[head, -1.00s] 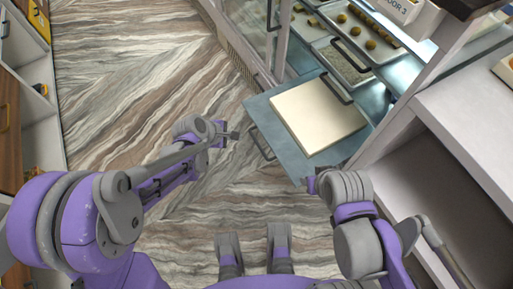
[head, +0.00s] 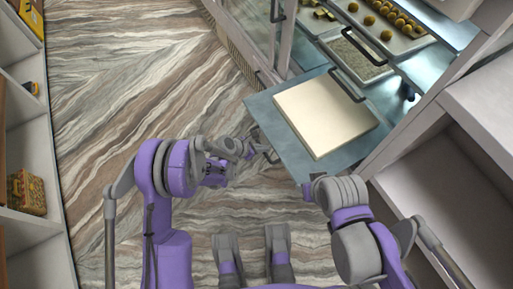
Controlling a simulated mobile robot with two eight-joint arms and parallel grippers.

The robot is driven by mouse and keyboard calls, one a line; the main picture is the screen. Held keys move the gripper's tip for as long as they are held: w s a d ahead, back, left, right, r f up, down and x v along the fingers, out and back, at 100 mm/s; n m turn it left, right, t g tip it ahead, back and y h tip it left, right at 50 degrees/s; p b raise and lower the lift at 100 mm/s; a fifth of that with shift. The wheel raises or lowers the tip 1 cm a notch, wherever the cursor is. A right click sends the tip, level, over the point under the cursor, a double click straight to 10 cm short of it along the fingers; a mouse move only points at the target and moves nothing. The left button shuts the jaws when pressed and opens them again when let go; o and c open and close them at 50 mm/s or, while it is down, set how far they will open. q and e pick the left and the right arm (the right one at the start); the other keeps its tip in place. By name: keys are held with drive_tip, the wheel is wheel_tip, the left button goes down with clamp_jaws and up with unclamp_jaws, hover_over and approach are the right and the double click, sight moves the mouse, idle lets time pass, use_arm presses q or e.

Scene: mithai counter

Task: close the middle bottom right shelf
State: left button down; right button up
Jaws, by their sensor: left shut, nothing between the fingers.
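A bluish metal shelf (head: 275,119) is pulled out of the counter, with a pale square slab (head: 326,112) lying on it. A dark handle runs along the shelf's left front edge. My left gripper (head: 272,156) is shut and empty at that front edge, close to the handle; I cannot tell whether it touches it. My right arm (head: 340,190) is folded at the shelf's near corner.
Behind the shelf, trays of round sweets (head: 392,22) sit inside the counter, with another dark handle (head: 347,86) near them. A white open cabinet (head: 425,170) stands at right. Shelving with a patterned box (head: 28,192) lines the left. The marble floor (head: 130,60) between is clear.

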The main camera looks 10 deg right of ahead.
use_arm(q)
drive_tip(key=x, duration=0.2)
drive_tip(key=shift+d+f, duration=0.2)
use_arm(e)
drive_tip(key=shift+f, duration=0.25)
use_arm(q)
drive_tip(key=shift+w, duration=0.1)
